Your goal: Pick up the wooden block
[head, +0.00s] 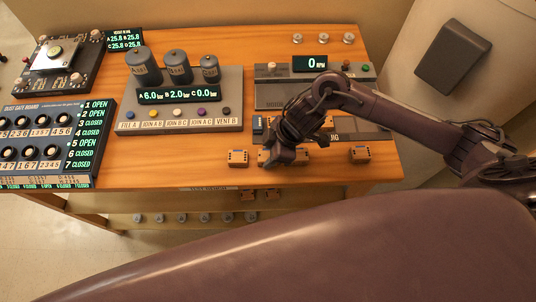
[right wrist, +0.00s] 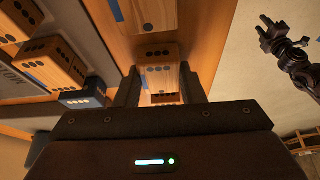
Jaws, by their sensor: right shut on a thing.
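My right gripper (head: 280,160) is low over the front edge of the wooden bench, among small wooden blocks. In the right wrist view its two dark fingers (right wrist: 160,92) are shut on a wooden block (right wrist: 158,78) with black dots on its end. The head view hides most of the held block behind the gripper. Another wooden block (right wrist: 145,14), with dots and a blue mark, lies just beyond it. A dark gripper, seemingly my left one (right wrist: 275,38), shows small at the upper right of the wrist view.
A grey rack with more blocks (right wrist: 55,62) and a dark block (right wrist: 82,98) lie left of the gripper in the wrist view. A console with three grey cylinders (head: 180,118) and a gate board (head: 55,140) fill the bench's left. Bare wood (head: 205,168) lies in front.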

